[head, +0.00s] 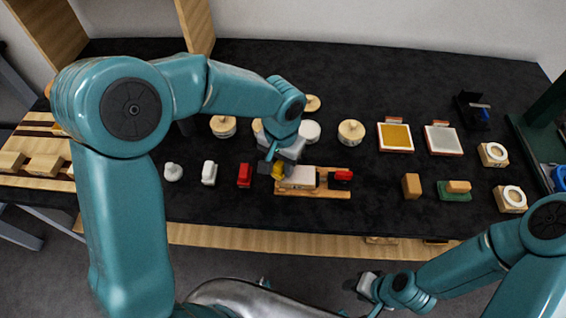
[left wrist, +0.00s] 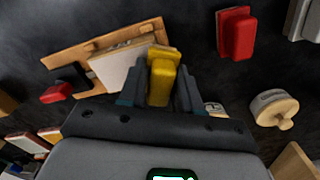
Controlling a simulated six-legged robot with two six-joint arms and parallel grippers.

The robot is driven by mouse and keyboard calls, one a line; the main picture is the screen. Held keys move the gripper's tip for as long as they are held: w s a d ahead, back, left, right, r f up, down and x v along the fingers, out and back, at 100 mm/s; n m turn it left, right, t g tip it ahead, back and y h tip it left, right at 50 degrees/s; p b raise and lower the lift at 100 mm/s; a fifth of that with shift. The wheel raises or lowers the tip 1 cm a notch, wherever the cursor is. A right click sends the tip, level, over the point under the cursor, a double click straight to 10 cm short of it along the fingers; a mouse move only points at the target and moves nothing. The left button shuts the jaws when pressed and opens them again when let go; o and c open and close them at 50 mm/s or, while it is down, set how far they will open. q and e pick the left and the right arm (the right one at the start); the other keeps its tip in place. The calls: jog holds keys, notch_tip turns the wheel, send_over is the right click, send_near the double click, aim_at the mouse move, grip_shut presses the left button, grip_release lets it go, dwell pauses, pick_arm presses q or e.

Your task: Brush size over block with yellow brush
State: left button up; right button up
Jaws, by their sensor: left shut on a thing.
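My left gripper (head: 273,172) is shut on the yellow brush (head: 279,171) at the left end of the pale block (head: 300,176). The block lies on a wooden holder (head: 325,193) on the dark table. In the left wrist view the yellow brush (left wrist: 161,83) stands between the two dark fingers, beside or over the near right end of the pale block (left wrist: 118,65); I cannot tell whether it touches. A red and black piece (head: 341,177) sits at the holder's right end. My right gripper (head: 367,284) is low at the front, off the table, its jaws unclear.
A red brush (head: 244,175), a white brush (head: 209,173) and a pale rounded piece (head: 172,172) stand left of the holder. Lidded jars (head: 351,132) stand behind it. Yellow (head: 396,137) and grey (head: 442,140) pads lie back right.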

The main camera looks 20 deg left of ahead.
pick_arm(q)
jog(key=shift+a, duration=0.2)
jog(key=shift+a+r+p, duration=0.25)
jog(key=shift+r+p, duration=0.3)
jog(key=shift+r, duration=0.65)
jog(key=shift+s+d+r+p, duration=0.1)
jog(key=shift+d+r+p, duration=0.2)
jog(key=shift+r+p, duration=0.15)
jog(key=shift+r, duration=0.4)
jog(key=shift+a+r+p, duration=0.15)
jog(key=shift+r+p, duration=0.6)
jog(key=shift+p, duration=0.05)
jog(key=shift+r+p, duration=0.9)
jog(key=shift+r, duration=0.4)
